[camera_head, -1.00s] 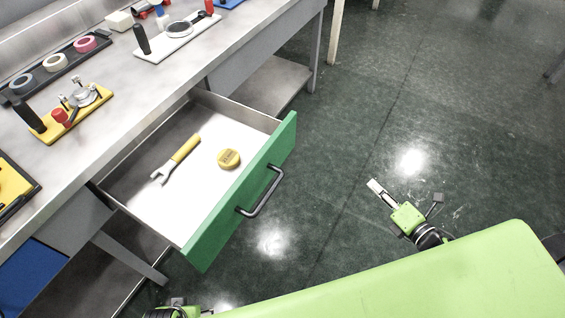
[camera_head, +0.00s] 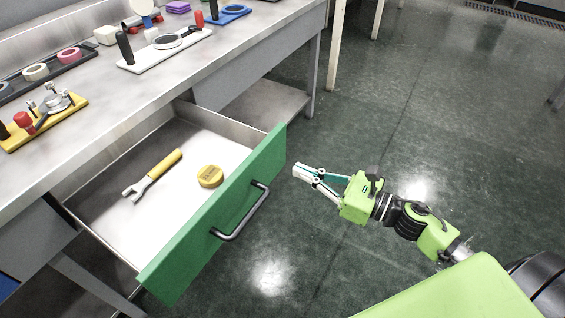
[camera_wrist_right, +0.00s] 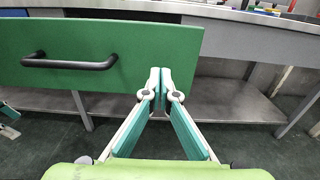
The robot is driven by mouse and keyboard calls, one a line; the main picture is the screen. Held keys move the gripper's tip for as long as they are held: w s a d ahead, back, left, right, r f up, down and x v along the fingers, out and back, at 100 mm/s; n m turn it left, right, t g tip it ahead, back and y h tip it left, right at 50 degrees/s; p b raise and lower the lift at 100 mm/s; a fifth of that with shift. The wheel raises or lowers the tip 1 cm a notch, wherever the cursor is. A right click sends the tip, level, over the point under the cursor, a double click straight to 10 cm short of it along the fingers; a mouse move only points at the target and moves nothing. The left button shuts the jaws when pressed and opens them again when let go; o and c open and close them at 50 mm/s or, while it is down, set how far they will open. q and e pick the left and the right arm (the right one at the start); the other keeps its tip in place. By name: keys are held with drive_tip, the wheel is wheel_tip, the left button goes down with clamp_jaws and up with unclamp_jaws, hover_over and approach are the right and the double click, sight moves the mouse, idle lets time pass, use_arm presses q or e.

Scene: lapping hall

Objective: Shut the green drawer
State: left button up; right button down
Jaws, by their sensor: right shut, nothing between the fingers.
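The green drawer (camera_head: 222,226) stands pulled out from under the grey workbench, with a black bar handle (camera_head: 242,212) on its front. Inside lie a yellow-handled wrench (camera_head: 153,175) and a round yellow item (camera_head: 210,176). My right gripper (camera_head: 296,171) is shut and empty, just to the right of the drawer front's far end, and looks apart from it. In the right wrist view the fingertips (camera_wrist_right: 160,82) show near the right end of the green front (camera_wrist_right: 120,45), with the handle (camera_wrist_right: 70,61) to their left.
The workbench top (camera_head: 95,110) holds a white plate with a black handle (camera_head: 165,48), a yellow fixture (camera_head: 45,125) and rolls of tape. A bench leg (camera_head: 311,80) and lower shelf (camera_head: 262,100) stand behind the drawer. The dark green floor to the right is open.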

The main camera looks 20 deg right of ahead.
sight(272, 158)
drive_tip(key=x, duration=0.5)
drive_tip(key=shift+w+a, duration=0.2)
drive_tip(key=shift+w, duration=0.05)
use_arm(q)
drive_tip(key=shift+f, duration=0.6)
